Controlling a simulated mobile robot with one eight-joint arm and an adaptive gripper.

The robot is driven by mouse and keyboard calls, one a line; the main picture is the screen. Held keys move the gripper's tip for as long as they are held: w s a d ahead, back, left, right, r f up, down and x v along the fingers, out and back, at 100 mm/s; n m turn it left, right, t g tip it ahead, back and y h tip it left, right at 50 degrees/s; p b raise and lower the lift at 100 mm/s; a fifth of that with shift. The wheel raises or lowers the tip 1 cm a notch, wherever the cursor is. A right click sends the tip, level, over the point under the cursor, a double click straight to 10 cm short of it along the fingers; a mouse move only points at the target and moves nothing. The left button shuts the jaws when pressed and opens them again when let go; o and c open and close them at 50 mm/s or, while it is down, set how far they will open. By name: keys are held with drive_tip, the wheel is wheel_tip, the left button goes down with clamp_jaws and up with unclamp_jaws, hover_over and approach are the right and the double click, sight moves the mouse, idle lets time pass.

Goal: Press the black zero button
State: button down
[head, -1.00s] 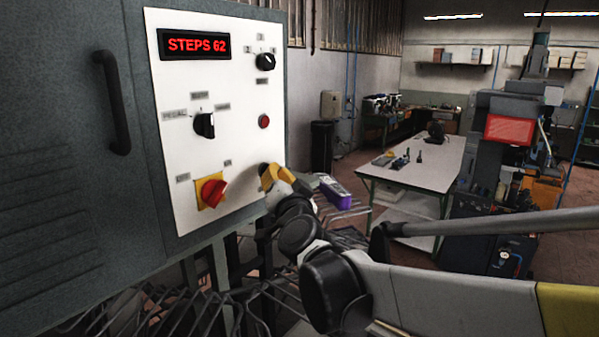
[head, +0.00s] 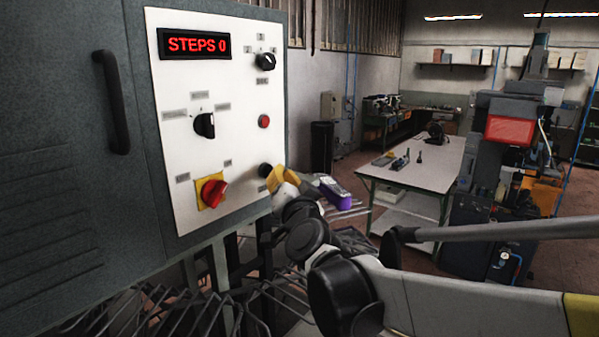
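The black zero button (head: 265,171) is at the lower right of the white control panel (head: 240,110). It shows as a dark round knob above a small label. The red display (head: 195,44) at the top of the panel reads "STEPS 0". My gripper (head: 274,182), with yellow finger parts, is just to the lower right of the button and overlaps its edge in the picture. I cannot tell whether it touches the button. The fingertips are small and partly hidden, so their opening is unclear.
The panel also carries a red-yellow switch (head: 213,192), a black selector (head: 205,125), an upper black selector (head: 265,62) and a red button (head: 264,121). Wire racks (head: 160,310) stand below. A worktable (head: 440,165) is farther right.

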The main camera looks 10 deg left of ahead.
drive_tip(key=shift+d, duration=0.15)
drive_tip(key=shift+s+d, duration=0.45)
drive_tip(key=shift+d, duration=0.25)
drive_tip(key=shift+s+d, duration=0.4)
drive_tip(key=shift+d, duration=0.25)
drive_tip(key=shift+s+d, duration=0.45)
drive_tip(key=shift+d, duration=0.25)
drive_tip(key=shift+f, duration=0.1)
drive_tip(key=s+d+f+n+g+h+b, duration=0.1)
drive_tip(key=s+d+f+b, duration=0.8)
drive_tip(key=f, duration=1)
drive_tip(key=s+d+f+n+g+h+b, duration=0.1)
drive_tip(key=s+d+f+g+h+b, duration=0.3)
drive_tip(key=s+d+f+b, duration=0.5)
drive_tip(key=s+d+f+g+h+b, duration=0.2)
drive_tip(key=s+d+f+g+b, duration=0.3)
drive_tip(key=f+b, duration=1.2)
drive_tip(key=s+d+f, duration=0.2)
drive_tip(key=f, duration=0.4)
drive_tip(key=s+d+f, duration=0.2)
drive_tip(key=d+f, duration=0.1)
drive_tip(key=f, duration=0.3)
drive_tip(key=shift+f+n+g+h, duration=0.3)
drive_tip(key=shift+f+n, duration=0.1)
